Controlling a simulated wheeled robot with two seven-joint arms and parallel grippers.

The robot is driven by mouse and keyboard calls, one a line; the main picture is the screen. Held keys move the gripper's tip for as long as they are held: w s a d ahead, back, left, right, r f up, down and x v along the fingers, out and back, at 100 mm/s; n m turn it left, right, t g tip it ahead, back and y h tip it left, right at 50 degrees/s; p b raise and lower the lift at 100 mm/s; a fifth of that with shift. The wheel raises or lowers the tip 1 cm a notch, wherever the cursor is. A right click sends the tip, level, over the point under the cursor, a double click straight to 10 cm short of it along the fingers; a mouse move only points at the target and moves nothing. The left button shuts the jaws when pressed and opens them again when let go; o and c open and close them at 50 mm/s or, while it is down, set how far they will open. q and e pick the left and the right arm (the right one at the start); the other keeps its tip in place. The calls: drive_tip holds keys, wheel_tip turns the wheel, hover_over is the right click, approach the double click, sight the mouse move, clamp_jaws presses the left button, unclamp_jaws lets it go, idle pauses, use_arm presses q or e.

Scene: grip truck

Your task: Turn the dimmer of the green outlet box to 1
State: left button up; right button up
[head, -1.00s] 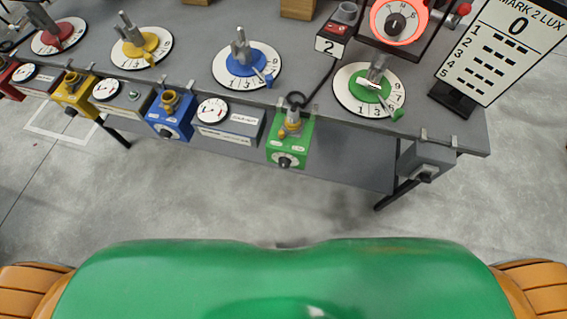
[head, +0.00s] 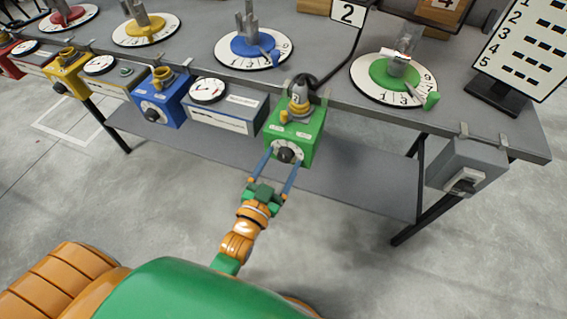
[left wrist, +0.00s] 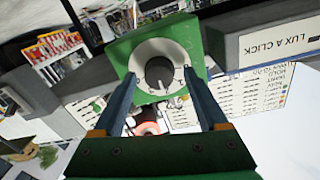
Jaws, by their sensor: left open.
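The green outlet box (head: 294,134) hangs at the front edge of the table, with a plug and cable in its top. Its dimmer is a black knob (head: 286,155) on a white dial on the front face. My left gripper (head: 279,158) is in front of the box, its two blue fingers open and pointing at the dial. In the left wrist view the knob (left wrist: 160,73) shows between the fingertips, which lie either side of the white dial (left wrist: 181,54). I cannot tell whether they touch the box. The dial marks are too small to read. My right gripper is not in view.
A grey meter box (head: 225,106) and a blue outlet box (head: 160,97) hang left of the green one. A grey switch box (head: 466,168) hangs to the right. A green-centred numbered disc (head: 394,78) stands on the table above. The floor in front is clear.

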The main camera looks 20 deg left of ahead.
use_arm(q)
drive_tip(key=shift+w, duration=0.2)
clamp_jaws()
drive_tip(key=shift+n, duration=0.4)
drive_tip(key=n+p, duration=0.1)
drive_tip(key=n, duration=0.2)
drive_tip(key=shift+n+p, duration=0.3)
drive_tip(key=shift+n, duration=1.8)
